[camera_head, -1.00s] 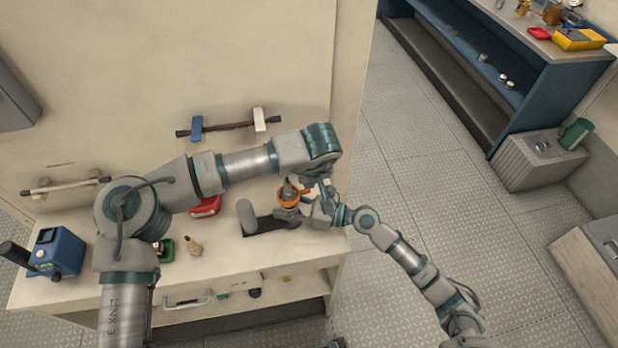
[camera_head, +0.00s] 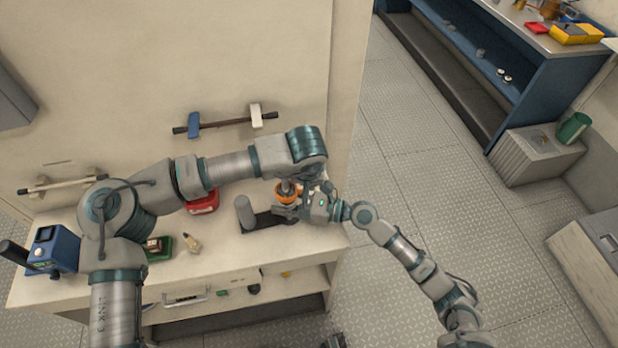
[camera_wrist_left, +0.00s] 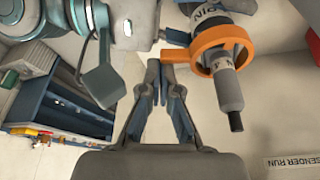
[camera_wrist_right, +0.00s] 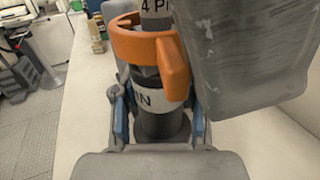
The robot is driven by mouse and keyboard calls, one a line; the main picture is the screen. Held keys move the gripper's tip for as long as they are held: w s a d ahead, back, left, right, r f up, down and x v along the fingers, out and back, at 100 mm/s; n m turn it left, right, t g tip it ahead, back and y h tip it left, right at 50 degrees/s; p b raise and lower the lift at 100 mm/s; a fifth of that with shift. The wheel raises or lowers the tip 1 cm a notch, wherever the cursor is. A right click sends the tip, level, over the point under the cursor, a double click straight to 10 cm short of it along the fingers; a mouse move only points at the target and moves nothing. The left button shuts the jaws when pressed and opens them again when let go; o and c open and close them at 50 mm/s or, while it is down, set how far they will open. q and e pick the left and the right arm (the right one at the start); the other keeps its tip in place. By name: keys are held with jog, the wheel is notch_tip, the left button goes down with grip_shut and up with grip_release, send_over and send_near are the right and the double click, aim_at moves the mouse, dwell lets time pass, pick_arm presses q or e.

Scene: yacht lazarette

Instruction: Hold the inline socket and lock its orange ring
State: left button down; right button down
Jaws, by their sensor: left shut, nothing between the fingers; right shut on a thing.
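The inline socket is upright, with a dark lower body (camera_wrist_right: 160,125) and a white label. The orange ring (camera_head: 286,192) sits around it; it also shows in both wrist views (camera_wrist_left: 205,48) (camera_wrist_right: 138,46), with a thick lug on one side. My right gripper (camera_wrist_right: 158,118) is shut around the socket's body below the ring. It shows at the bench's right end in the head view (camera_head: 288,211). My left gripper (camera_wrist_left: 164,66) is shut and empty, its fingertips close beside the ring. I cannot tell whether they touch it. My left arm mostly hides that hand in the head view.
A grey upright cylinder (camera_head: 244,211) stands on a dark base left of the socket. A red item (camera_head: 202,203), a green-based item (camera_head: 158,249), a small tan bottle (camera_head: 192,243) and a blue box (camera_head: 53,249) stand on the bench (camera_head: 225,256). A wall rises behind.

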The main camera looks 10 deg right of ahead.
jog(key=shift+f, duration=0.2)
pick_arm(q)
jog(key=m, duration=0.1)
jog(key=s+m, duration=0.1)
jog(key=m+h, duration=0.1)
jog(key=shift+s+a+g, duration=0.25)
jog(key=shift+s+g, duration=0.05)
jog(key=shift+s, duration=0.1)
jog(key=shift+w, duration=0.2)
jog(key=shift+w+a, duration=0.25)
jog(key=shift+w, duration=0.35)
jog(key=shift+d, duration=0.1)
pick_arm(e)
jog(key=shift+w, duration=0.1)
pick_arm(q)
notch_tip(320, 180, up, 9)
jog(key=shift+w+d+r, duration=0.15)
jog(key=shift+w+d, duration=0.1)
jog(key=shift+w, duration=0.1)
